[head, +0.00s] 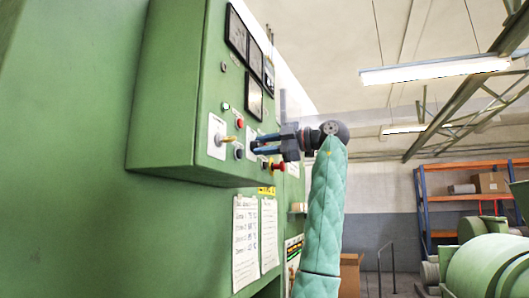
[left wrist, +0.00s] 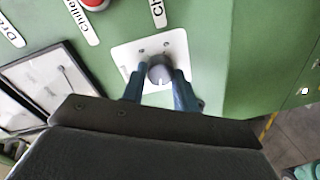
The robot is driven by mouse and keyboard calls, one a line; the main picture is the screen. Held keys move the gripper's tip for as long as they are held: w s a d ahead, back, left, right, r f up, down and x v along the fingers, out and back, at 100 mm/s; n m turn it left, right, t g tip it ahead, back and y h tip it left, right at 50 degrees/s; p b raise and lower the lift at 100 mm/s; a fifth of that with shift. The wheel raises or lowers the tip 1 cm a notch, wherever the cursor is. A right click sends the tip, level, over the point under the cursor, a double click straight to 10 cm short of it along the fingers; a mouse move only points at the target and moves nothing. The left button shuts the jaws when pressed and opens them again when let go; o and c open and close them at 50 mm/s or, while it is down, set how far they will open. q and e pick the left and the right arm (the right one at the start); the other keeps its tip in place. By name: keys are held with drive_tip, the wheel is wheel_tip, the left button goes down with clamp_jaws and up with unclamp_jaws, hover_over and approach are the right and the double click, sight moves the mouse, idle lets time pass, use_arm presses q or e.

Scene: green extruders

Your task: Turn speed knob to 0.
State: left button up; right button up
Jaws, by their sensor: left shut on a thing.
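A dark grey round knob (left wrist: 159,69) sits on a white square plate (left wrist: 126,52) on the green panel in the left wrist view. I cannot read its label, so I cannot tell its setting. My left gripper (head: 256,146) reaches the cabinet front from the right. Its two blue fingers (left wrist: 158,80) are shut on the knob, one on each side. In the head view the fingers mostly hide the knob. My right gripper is not in view.
The green cabinet (head: 165,90) carries a yellow lever switch (head: 228,139), a red button (head: 240,123) and a red knob on yellow (head: 277,167) close to my gripper. Black-framed meters (head: 236,33) are above. Paper sheets (head: 245,240) hang below. Open room lies to the right.

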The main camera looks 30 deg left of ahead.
use_arm(q)
drive_tip(key=n+b, duration=0.1)
drive_tip(key=n, duration=0.1)
drive_tip(key=shift+n, duration=0.4)
drive_tip(key=n, duration=0.2)
drive_tip(key=shift+f+n, duration=0.1)
drive_tip(key=shift+n, duration=0.2)
drive_tip(key=shift+n+t+b, duration=0.3)
drive_tip(key=shift+n+b, duration=0.2)
drive_tip(key=shift+n, duration=1.4)
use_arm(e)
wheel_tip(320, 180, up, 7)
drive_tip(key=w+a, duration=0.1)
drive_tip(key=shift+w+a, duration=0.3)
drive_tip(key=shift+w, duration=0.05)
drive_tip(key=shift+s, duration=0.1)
use_arm(q)
drive_tip(key=o, duration=1)
drive_tip(key=shift+c, duration=0.2)
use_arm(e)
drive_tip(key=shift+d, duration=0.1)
use_arm(q)
drive_tip(key=shift+d, duration=0.1)
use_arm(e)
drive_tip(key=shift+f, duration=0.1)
